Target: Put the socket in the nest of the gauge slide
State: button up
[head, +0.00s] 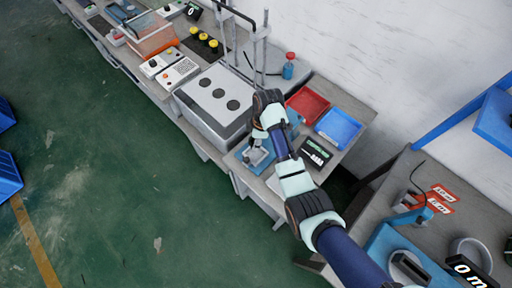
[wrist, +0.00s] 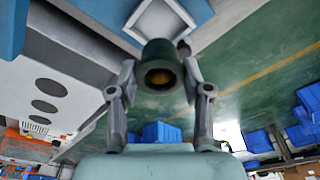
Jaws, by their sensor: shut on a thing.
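My gripper (wrist: 158,62) is shut on the socket (wrist: 160,76), a dark green cylinder with a brassy bore, held between the two fingers in the wrist view. Beyond the socket, a light grey square-edged part (wrist: 187,12), which looks like the nest of the gauge slide, lies against a blue plate (wrist: 105,12). The socket covers part of it, and I cannot tell whether they touch. In the head view my gripper (head: 257,154) is over the blue gauge (head: 236,158) at the bench's front edge. The socket is too small to make out there.
A grey box with dark round holes (head: 215,95) stands left of the gauge. A black display (head: 316,152), a red tray (head: 307,104) and a blue tray (head: 338,128) lie to the right and behind. Green floor is open in front of the bench.

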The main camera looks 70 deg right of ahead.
jog(key=shift+f+b, duration=0.5)
jog(key=shift+f, duration=2.6)
jog(key=shift+f, duration=0.2)
jog(key=o, duration=1.2)
jog(key=shift+c, duration=0.2)
jog(key=shift+r, duration=0.1)
jog(key=r, duration=0.4)
jog(key=s+r+p, duration=0.1)
jog(key=r, duration=0.3)
jog(key=r+p, duration=0.1)
jog(key=r, duration=0.3)
jog(key=shift+s+d+r, duration=0.1)
jog(key=shift+s+d, duration=0.25)
jog(key=shift+d, duration=0.05)
